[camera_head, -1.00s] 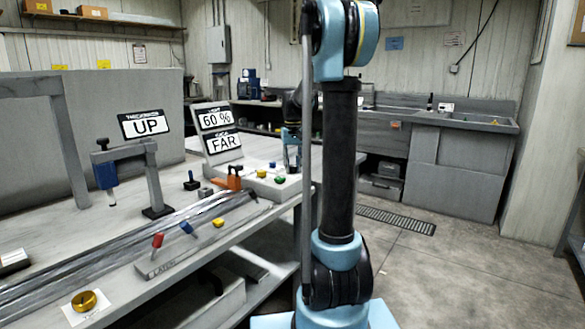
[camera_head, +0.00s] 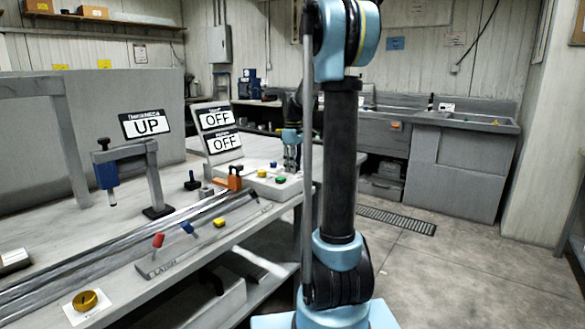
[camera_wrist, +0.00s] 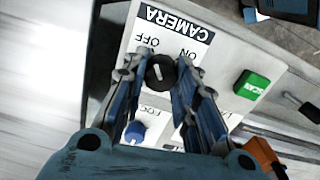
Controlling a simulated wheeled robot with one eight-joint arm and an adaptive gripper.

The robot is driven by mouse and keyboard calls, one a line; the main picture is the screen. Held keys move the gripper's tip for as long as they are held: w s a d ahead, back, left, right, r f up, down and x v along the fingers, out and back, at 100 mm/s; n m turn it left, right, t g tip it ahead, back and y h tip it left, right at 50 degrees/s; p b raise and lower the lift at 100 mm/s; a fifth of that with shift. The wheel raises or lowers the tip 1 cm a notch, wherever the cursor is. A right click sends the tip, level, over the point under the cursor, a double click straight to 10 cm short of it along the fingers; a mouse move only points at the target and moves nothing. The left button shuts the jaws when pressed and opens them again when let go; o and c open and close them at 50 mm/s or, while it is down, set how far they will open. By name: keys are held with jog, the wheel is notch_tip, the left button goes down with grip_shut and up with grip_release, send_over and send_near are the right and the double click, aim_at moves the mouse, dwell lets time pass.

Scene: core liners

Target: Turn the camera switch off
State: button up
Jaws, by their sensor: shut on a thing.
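The camera switch is a black round knob (camera_wrist: 160,72) with a white mark, on a pale panel (camera_wrist: 122,62) lettered CAMERA, OFF and ON. In the wrist view the tips of my gripper (camera_wrist: 162,77) are closed around the knob, one finger on each side. The white mark is small, and its exact direction is hard to tell. In the head view my gripper (camera_head: 291,158) reaches down to the control box (camera_head: 262,185) on the bench; the knob is not clear there. Two stacked display signs (camera_head: 219,129) behind the box both read OFF.
A green button (camera_wrist: 251,84) and a blue knob (camera_wrist: 134,132) sit on the panel near the fingers. An orange part (camera_wrist: 264,154) lies close to my gripper. A clamp-like stand (camera_head: 150,180) stands on the bench to the left.

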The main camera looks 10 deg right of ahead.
jog(key=shift+n, duration=0.7)
jog(key=shift+d, duration=0.1)
jog(key=o, duration=1)
jog(key=shift+o, duration=0.2)
jog(key=shift+r, duration=0.1)
notch_tip(320, 180, up, 12)
